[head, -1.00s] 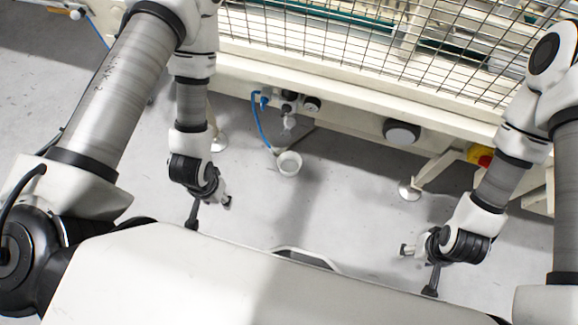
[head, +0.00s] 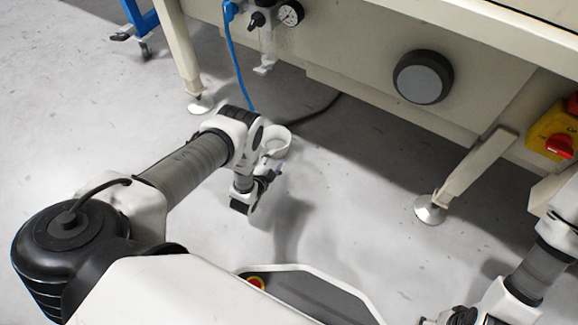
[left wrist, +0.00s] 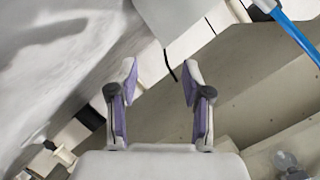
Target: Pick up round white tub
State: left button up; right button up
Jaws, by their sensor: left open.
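The tub cannot be made out in that view. My right gripper (head: 442,318) is at the bottom edge of the head view, cut off, and its jaws cannot be made out.
Machine feet (head: 430,209) rest on the floor. A red switch (head: 560,146) is at right. Floor left of the tub is clear.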

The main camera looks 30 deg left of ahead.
pick_arm(q)
jog(key=shift+w+f, duration=0.3)
jog(key=shift+f, duration=0.15)
jog(key=b+x, duration=0.5)
jog(key=x, duration=0.2)
jog(key=shift+w+d+r, duration=0.1)
jog(key=shift+w+r, duration=0.05)
jog(key=shift+r, duration=0.05)
jog(key=shift+w+r, duration=0.1)
jog(key=shift+r, duration=0.1)
grip_shut()
pick_arm(e)
jog(key=f, duration=0.5)
jog(key=shift+w+d+f, duration=0.2)
jog(key=shift+d+f, duration=0.05)
jog(key=shift+f, duration=0.05)
